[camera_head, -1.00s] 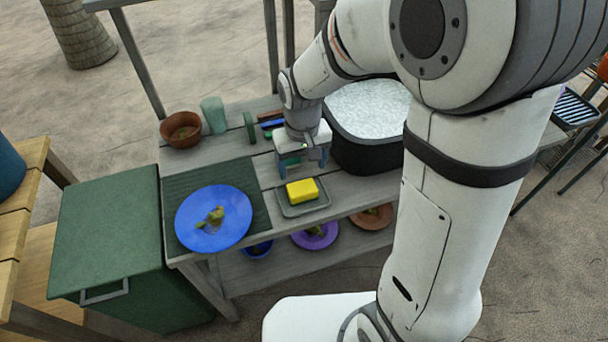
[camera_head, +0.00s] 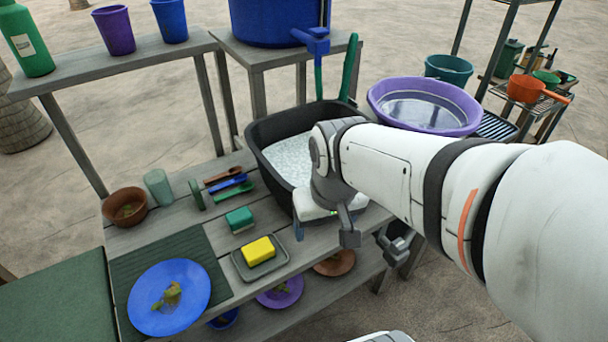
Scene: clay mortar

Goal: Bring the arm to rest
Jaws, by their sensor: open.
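My gripper (camera_head: 346,240) is open, with nothing seen between its fingers. It hangs at the front right of the grey wooden worktop, in front of the black basin, and my arm reaches to it from the right. My wrist hides part of the basin's right side. The gripper is apart from the green block with a pale underside (camera_head: 240,219), which lies on the worktop to its left.
The black basin (camera_head: 262,160) holds pale water. A yellow sponge (camera_head: 258,251) sits on a grey tray (camera_head: 280,262). A blue plate (camera_head: 140,308), brown bowl (camera_head: 112,212) and several spoons (camera_head: 228,181) are on the left. A purple tub (camera_head: 465,118) stands behind my arm.

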